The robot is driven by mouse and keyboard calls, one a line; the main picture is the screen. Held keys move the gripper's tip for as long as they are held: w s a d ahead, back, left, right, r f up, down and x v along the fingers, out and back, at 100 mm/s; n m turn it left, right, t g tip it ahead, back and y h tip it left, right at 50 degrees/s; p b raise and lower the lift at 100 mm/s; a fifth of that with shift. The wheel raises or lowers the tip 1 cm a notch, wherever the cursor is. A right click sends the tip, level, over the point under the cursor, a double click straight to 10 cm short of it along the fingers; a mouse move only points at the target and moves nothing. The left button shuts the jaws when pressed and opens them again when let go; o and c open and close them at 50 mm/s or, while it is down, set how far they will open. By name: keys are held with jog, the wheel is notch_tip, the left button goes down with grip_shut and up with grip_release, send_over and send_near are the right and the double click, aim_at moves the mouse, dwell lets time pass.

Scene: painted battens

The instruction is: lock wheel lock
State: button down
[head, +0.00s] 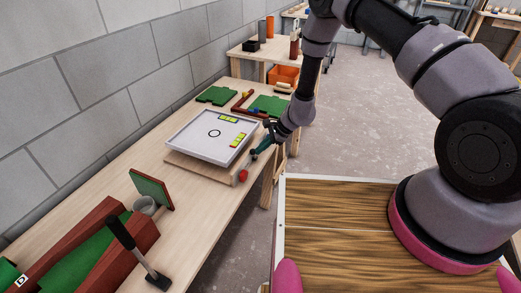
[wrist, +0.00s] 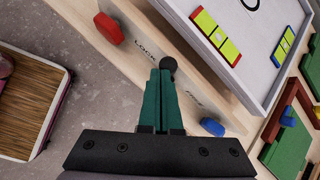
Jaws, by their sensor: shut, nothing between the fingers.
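The wheel lock sits on the front edge of a wooden base (wrist: 140,70), which carries the words LOCK and a partly covered second word. A red round piece (wrist: 109,28) is at the LOCK end and a blue one (wrist: 212,127) is at the other end. A black ball knob (wrist: 168,64) is between them, right at my fingertips; contact cannot be told. My gripper (wrist: 160,74) has its green fingers shut with nothing between them. In the head view my gripper (head: 257,152) is at the base's right edge, with the red piece (head: 243,176) below it.
A white tray (head: 190,135) with yellow-green blocks tops the base. Green plates (head: 217,95) and a red angled frame (head: 238,104) lie behind it. Open floor (head: 350,130) lies right of the bench.

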jog(key=shift+r, duration=0.1)
jog(key=shift+r, duration=0.75)
jog(key=s+v, duration=0.3)
jog(key=v, duration=0.9)
jog(key=shift+d, duration=0.6)
